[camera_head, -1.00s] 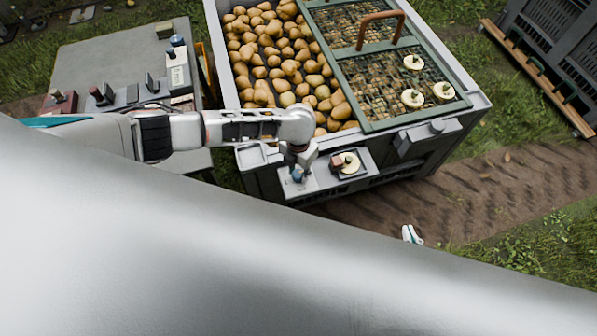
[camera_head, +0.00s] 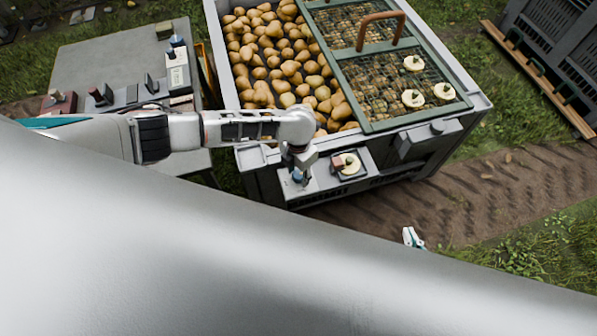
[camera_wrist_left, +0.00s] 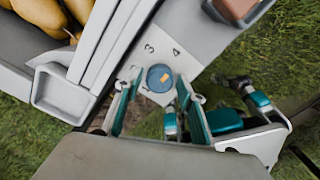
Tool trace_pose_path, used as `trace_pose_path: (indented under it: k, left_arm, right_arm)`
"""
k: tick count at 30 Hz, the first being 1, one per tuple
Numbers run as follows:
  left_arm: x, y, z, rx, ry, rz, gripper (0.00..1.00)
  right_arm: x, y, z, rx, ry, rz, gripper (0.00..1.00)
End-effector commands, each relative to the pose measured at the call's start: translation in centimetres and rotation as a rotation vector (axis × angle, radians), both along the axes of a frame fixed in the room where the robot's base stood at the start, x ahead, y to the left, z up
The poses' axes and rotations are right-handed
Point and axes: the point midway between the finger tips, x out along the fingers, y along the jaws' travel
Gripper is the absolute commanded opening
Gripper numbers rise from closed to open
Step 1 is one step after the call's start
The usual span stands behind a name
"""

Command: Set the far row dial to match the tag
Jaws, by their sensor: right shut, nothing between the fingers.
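In the head view the dial (camera_head: 297,177) is on the ledge of the pear bin, largely under my gripper. My left gripper (camera_wrist_left: 157,76) is open, its two teal fingers on either side of the dial; I cannot tell whether they touch it. In the head view the left gripper (camera_head: 299,170) points down at the ledge. My right gripper (camera_head: 412,237) shows only its shut, empty tip over the dirt. I cannot make out the tag.
A reddish block (camera_head: 337,162) and a cream piece (camera_head: 351,165) sit right of the dial. A grey table (camera_head: 105,60) with several devices stands left.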

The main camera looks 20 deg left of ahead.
Motion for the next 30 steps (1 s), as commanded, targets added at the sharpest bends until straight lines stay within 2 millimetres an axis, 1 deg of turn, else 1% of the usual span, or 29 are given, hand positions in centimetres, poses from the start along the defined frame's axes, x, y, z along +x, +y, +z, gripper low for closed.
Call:
trace_pose_path:
  k: [7,10,14,17,24,27,30]
  left_arm:
    - [0.1,0.0,0.0,0.000,-0.002,0.002,0.45]
    - [0.1,0.0,0.1,-0.001,-0.003,0.002,0.45]
    - [0.2,0.0,1.0,-0.001,-0.004,0.001,0.45]
    - [0.3,0.0,2.5,-0.001,-0.006,0.000,0.45]
    - [0.3,0.1,7.4,-0.001,-0.006,0.000,0.45]
    - [0.2,0.0,9.2,-0.002,-0.006,0.000,0.45]
    - [0.2,0.0,10.6,-0.001,-0.004,0.001,0.45]
  right_arm:
    - [0.0,0.0,0.0,0.000,0.000,0.000,0.00]
    - [-0.1,-0.2,-0.4,-0.005,0.006,0.001,0.00]
    - [-0.1,-0.1,-0.3,-0.004,0.006,0.002,0.00]
    - [-0.1,-0.1,-0.3,-0.003,0.006,0.001,0.00]
    - [-0.1,0.0,-0.2,-0.002,0.005,0.001,0.00]
    - [-0.1,0.0,-0.2,-0.001,0.004,0.000,0.00]
    - [-0.1,0.0,-0.2,-0.001,0.004,0.000,0.00]
